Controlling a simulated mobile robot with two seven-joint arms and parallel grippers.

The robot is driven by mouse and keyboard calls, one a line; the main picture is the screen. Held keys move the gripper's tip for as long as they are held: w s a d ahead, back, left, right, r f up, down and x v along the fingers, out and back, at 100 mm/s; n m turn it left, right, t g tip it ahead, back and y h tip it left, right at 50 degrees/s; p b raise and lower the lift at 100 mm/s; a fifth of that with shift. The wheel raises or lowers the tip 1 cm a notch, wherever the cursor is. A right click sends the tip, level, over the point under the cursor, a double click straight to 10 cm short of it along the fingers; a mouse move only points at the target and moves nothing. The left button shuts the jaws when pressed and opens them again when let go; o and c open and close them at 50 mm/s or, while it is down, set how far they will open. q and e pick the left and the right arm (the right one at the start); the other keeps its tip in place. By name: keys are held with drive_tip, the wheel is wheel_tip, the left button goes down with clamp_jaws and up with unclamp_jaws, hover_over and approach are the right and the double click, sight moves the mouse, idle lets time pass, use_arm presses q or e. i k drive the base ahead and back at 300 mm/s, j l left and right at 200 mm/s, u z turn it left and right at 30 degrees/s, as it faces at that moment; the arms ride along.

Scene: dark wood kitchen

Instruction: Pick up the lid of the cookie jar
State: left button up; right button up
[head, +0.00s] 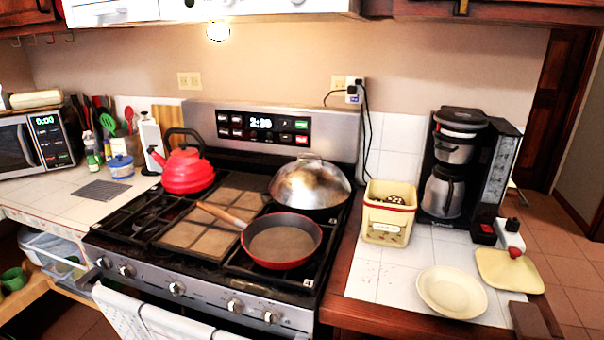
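The cookie jar (387,226) is a cream square container with a red rim, upright on the white tiled counter right of the stove. Its top is open and dark-spotted cookies show inside. The lid (497,272) is a flat cream square with rounded corners and a red knob (515,252). It lies knob up near the counter's right edge, apart from the jar, in front of the coffee maker. Neither of my grippers shows in the head view.
A cream plate (452,308) lies left of the lid. A coffee maker (461,142) and a power strip (510,236) stand behind it. The stove holds a red pan (281,243), a domed steel lid (310,185) and a red kettle (187,173). Bare tile shows between jar and plate.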

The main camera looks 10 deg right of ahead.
sight(511, 269)
drive_tip(key=z, duration=1.65)
